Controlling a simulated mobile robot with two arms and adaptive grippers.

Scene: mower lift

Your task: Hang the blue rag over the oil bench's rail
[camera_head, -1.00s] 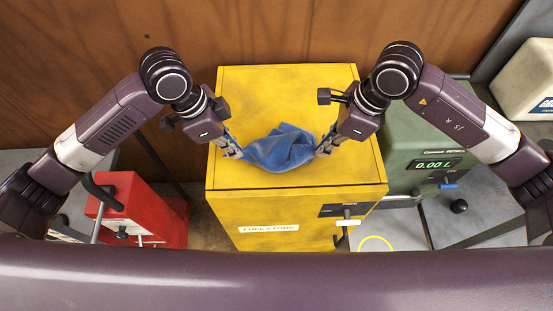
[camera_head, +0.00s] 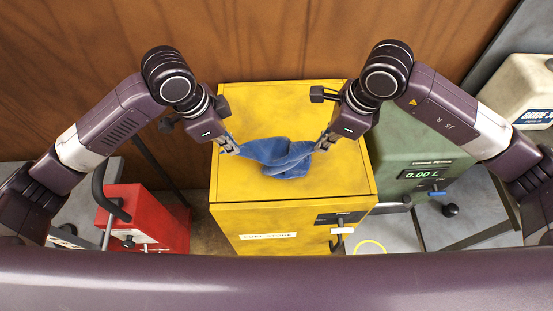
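The blue rag (camera_head: 280,158) is bunched and twisted, and it spans between my two grippers over the top of the yellow cabinet (camera_head: 240,193). My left gripper (camera_head: 231,147) is shut on the rag's left end. My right gripper (camera_head: 324,144) is shut on its right end. The middle of the rag sags a little; I cannot tell whether it touches the cabinet top. I cannot make out the oil bench's rail in this view.
A red machine (camera_head: 150,222) stands at the left. A green pump with a 0.00 display (camera_head: 408,160) stands right of the cabinet. A cream container (camera_head: 523,90) sits at the far right. A brown wall (camera_head: 290,40) closes off the back.

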